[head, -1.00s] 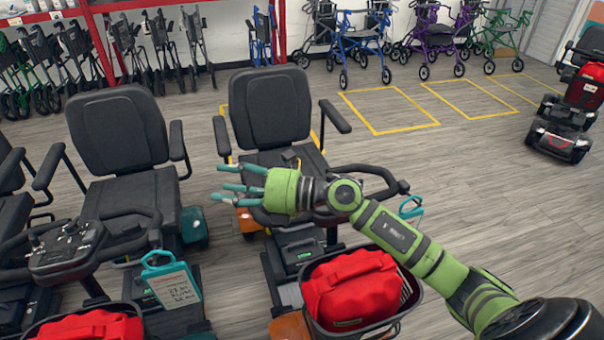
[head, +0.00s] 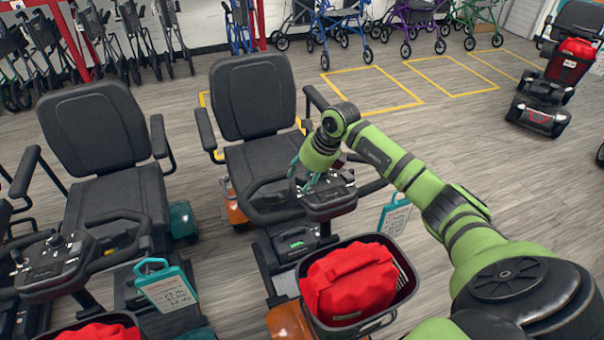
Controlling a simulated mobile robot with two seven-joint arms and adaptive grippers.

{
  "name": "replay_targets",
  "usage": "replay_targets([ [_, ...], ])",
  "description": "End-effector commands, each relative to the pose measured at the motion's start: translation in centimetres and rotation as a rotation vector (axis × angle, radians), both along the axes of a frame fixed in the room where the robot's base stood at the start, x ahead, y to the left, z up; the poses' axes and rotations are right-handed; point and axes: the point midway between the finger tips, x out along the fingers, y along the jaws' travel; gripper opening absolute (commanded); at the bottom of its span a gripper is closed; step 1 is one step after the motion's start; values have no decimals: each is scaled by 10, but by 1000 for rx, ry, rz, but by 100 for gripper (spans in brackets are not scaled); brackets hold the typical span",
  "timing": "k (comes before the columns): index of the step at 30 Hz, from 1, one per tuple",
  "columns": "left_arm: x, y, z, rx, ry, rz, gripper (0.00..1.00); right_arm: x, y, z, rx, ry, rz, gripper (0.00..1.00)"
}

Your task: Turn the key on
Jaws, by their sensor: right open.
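The key is not distinguishable; the gripper covers part of the console where small controls sit. A second scooter's console (head: 50,263) with small knobs stands at the left. My left gripper is not in view.
A basket (head: 408,290) holding a red bag (head: 348,283) is in front of the middle console. Teal-framed tags (head: 166,288) hang by the scooters. Black seats (head: 253,97) stand behind the consoles. Open floor with yellow outlines (head: 372,88) lies at the back right.

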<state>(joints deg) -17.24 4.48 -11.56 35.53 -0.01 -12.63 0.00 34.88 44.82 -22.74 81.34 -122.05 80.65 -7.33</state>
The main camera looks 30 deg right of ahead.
Motion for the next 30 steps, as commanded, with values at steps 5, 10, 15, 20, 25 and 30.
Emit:
replay_targets([
  [5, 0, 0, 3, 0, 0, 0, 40, 3, 2, -9, 0, 0, 0, 49],
  [10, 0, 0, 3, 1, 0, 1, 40, 4, 2, -10, 0, -1, 1, 49],
  [15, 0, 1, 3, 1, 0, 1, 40, 3, 2, -10, 0, -1, 1, 5],
  [20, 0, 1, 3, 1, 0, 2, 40, 3, 2, -10, 0, -1, 1, 0],
  [25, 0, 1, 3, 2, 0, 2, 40, 3, 2, -10, -2, -1, -8, 0],
  [30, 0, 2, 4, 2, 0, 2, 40, 4, 3, -9, -10, -1, -55, 0],
])
